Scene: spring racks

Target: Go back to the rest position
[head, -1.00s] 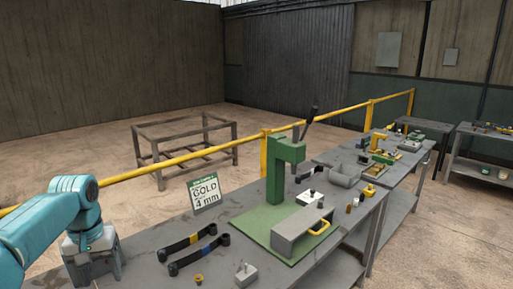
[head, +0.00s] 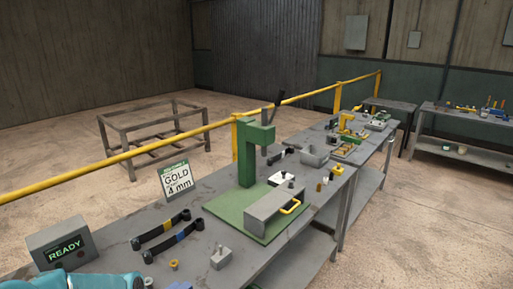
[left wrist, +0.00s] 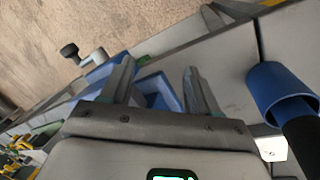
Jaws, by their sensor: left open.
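My left gripper (left wrist: 158,85) is open in the left wrist view, its two grey fingers apart. Blue parts (left wrist: 158,92) show behind and between the fingers, and I see nothing clamped. In the head view only a teal piece of my left arm (head: 70,282) shows at the bottom left edge, and its gripper is out of that picture. My right gripper is in neither view.
A grey workbench (head: 125,215) carries a READY box (head: 62,248), a GOLD 4 mm sign (head: 176,181), two dark strips (head: 168,238) and a green press (head: 248,155). A yellow rail (head: 110,162) runs behind. In the left wrist view a blue cup-like part (left wrist: 275,95) is at right.

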